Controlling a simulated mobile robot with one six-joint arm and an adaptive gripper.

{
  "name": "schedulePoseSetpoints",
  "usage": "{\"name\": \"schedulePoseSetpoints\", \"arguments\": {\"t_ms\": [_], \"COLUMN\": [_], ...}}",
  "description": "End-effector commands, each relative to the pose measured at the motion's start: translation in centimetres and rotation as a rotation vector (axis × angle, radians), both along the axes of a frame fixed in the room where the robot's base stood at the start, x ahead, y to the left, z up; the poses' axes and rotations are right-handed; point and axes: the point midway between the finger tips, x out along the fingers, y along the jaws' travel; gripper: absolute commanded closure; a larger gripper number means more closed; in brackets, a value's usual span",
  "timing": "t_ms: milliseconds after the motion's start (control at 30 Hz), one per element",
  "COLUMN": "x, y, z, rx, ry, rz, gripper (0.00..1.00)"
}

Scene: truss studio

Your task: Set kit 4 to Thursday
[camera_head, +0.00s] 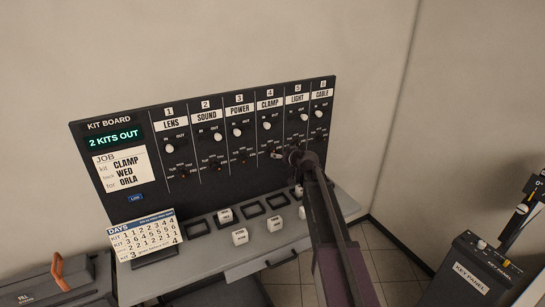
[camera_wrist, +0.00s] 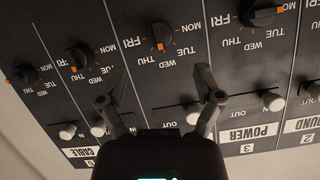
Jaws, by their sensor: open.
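The kit board (camera_head: 95,160) stands against the wall with numbered columns; column 4 reads CLAMP (camera_head: 269,104). In the wrist view the board appears upside down. The dark day dial (camera_wrist: 160,33) that appears to be kit 4's shows upper middle, with MON to FRI around it. Its orange mark points toward WED or THU; I cannot tell which. My gripper (camera_wrist: 158,97) is open and empty, its two fingers either side of that column below the dial in the picture, apart from it. In the head view my gripper (camera_head: 285,155) hides the dial.
White in/out switches, one of them (camera_wrist: 193,113) close to my right finger, stick out of the board. Neighbouring dials (camera_wrist: 77,58) and (camera_wrist: 255,12) flank the middle one. A shelf below holds white cubes (camera_head: 240,237) and a days card (camera_head: 145,236). A key panel (camera_head: 470,272) stands right.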

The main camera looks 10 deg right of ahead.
Motion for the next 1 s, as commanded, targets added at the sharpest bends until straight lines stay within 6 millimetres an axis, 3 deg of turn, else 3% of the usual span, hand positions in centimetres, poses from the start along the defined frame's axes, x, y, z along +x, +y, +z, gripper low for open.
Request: {"name": "schedulePoseSetpoints", "arguments": {"t_ms": [200, 433, 967, 1000], "x": [3.4, 5.7, 6.6, 6.6], "y": [1.0, 1.8, 2.2, 2.2], "z": [-1.6, -2.5, -2.8, -2.8], "rx": [0.001, 0.000, 0.000, 0.000], "ry": [0.000, 0.000, 0.000, 0.000], "rz": [0.001, 0.000, -0.001, -0.001], "gripper": [0.16, 0.16, 0.16, 0.22]}}
